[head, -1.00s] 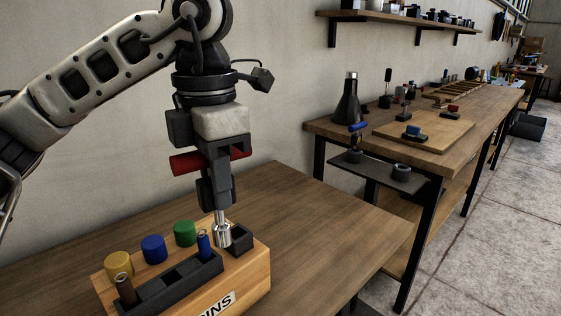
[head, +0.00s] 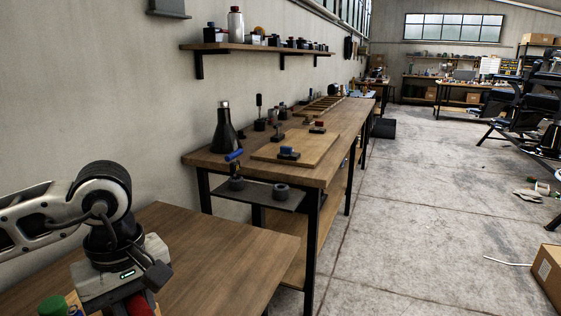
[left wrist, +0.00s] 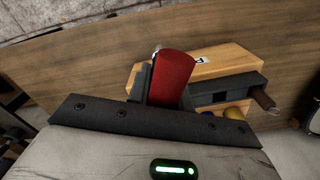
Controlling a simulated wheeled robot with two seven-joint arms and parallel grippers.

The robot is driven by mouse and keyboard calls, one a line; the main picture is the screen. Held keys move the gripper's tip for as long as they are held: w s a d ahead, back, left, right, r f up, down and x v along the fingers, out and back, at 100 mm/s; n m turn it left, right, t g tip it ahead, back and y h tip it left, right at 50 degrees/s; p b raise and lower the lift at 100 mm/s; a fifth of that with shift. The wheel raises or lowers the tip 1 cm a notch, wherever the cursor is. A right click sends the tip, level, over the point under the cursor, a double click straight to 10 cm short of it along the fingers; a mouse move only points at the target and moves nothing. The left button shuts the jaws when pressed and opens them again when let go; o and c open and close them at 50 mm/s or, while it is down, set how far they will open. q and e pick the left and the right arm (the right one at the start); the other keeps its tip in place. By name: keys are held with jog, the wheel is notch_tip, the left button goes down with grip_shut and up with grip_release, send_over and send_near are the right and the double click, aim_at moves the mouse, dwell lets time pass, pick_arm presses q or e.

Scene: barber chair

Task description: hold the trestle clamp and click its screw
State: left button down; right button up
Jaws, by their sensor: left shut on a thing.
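My left gripper (left wrist: 161,92) is shut on a tool with a red cylinder (left wrist: 174,75), above a wooden pin block (left wrist: 220,62). In the head view my left arm is at the lower left, and the red cylinder (head: 139,302) shows at the bottom edge. The tool's lower end is hidden there; a small bit of metal shows beside the cylinder in the left wrist view. I cannot clearly pick out the trestle clamp or its screw. A small blue-handled item (head: 234,155) stands over a dark shelf at the long bench's near end. My right gripper is not in view.
The near table (head: 222,252) is bare on its right side. The long bench (head: 228,164) carries a dark bottle (head: 226,133), a board (head: 310,146) and small parts. A dark shelf (head: 262,197) juts from its near end. Open floor (head: 420,220) lies to the right.

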pick_arm(q)
jog(key=f+m, duration=0.1)
jog(key=m, duration=0.1)
jog(key=f+m, duration=0.1)
jog(key=m, duration=0.1)
jog(key=d+f+m, duration=0.1)
jog(key=f+m, duration=0.1)
jog(key=shift+s+m+p, duration=0.15)
jog(key=shift+m+p, duration=0.15)
jog(key=shift+d+f+m, duration=0.2)
jog(key=shift+f+m, duration=0.45)
jog(key=shift+m, duration=0.55)
jog(key=shift+s, duration=0.1)
